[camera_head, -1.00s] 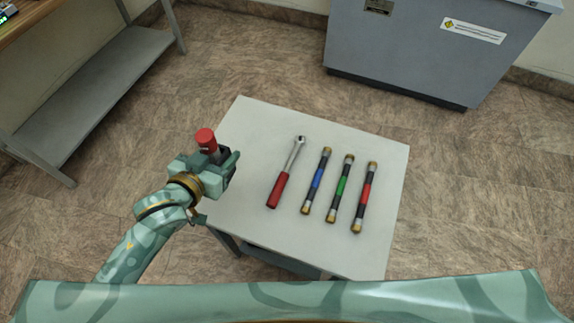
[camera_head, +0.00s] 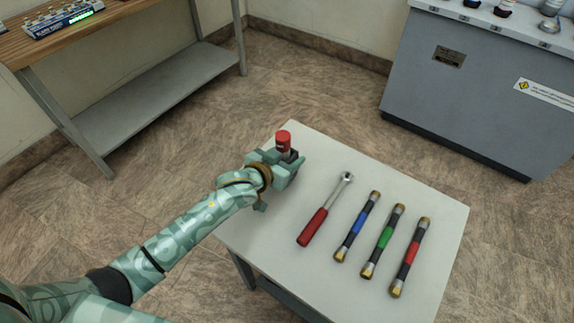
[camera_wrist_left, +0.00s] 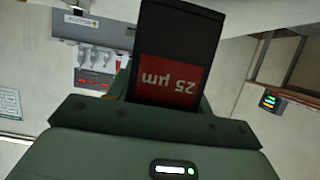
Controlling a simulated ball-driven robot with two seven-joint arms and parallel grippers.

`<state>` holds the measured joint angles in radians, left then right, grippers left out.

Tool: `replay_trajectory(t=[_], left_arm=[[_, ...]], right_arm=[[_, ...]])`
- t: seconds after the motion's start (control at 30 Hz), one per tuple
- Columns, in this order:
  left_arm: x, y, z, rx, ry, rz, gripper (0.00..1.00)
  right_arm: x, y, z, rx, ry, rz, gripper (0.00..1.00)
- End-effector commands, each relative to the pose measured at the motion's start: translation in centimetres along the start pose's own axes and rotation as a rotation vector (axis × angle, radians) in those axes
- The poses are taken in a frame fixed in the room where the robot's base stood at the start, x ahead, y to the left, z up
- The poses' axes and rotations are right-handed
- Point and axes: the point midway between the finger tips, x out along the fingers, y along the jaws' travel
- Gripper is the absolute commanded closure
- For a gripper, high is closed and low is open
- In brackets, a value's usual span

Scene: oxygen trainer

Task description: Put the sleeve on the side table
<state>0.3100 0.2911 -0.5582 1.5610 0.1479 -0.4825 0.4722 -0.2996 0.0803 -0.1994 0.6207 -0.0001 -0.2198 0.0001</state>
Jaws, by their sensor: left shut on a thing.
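My left gripper (camera_head: 287,160) is shut on the sleeve (camera_head: 283,138), a short red-topped cylinder that stands up out of the jaws. In the left wrist view the sleeve (camera_wrist_left: 172,50) is dark with a red panel reading "25 µm", upside down. The side table (camera_head: 330,280) is the low, pale table in front of me. In the head view the gripper and sleeve overlap its back left part; I cannot tell how high they are above it. The sleeve's lower part is hidden by the gripper. My right gripper is not in view.
A red-handled wrench (camera_head: 313,227) and rods banded blue (camera_head: 357,227), green (camera_head: 383,240) and red (camera_head: 410,256) lie on the table. Its left strip and front are bare. A grey cabinet (camera_head: 470,90) stands behind at right, a wooden bench (camera_head: 130,25) at back left.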

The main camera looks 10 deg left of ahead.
Motion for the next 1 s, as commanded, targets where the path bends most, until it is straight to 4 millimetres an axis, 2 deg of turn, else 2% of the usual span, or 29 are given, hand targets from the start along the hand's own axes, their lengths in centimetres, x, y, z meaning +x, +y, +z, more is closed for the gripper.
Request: replay_trajectory(t=[0.03,0.1,0.47,0.5,0.57,0.9,1.0], left_arm=[[0.6,0.0,1.9,-0.002,-0.009,0.001,0.74],[0.9,0.0,2.7,-0.002,-0.008,0.001,0.74],[0.9,0.0,2.7,-0.001,-0.005,0.0,0.74],[0.9,0.0,2.8,0.0,-0.005,0.0,0.44],[0.9,0.0,2.7,0.0,-0.005,0.0,0.27],[0.7,0.0,2.3,0.001,-0.003,0.0,0.27],[-0.7,0.1,2.2,0.0,-0.004,0.001,0.27]], right_arm=[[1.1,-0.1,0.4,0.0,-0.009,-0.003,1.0],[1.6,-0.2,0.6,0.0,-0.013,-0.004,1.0],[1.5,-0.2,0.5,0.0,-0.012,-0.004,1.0],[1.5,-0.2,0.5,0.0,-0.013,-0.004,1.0],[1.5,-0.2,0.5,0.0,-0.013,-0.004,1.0],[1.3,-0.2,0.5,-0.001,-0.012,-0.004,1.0],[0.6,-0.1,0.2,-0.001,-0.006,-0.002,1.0]])
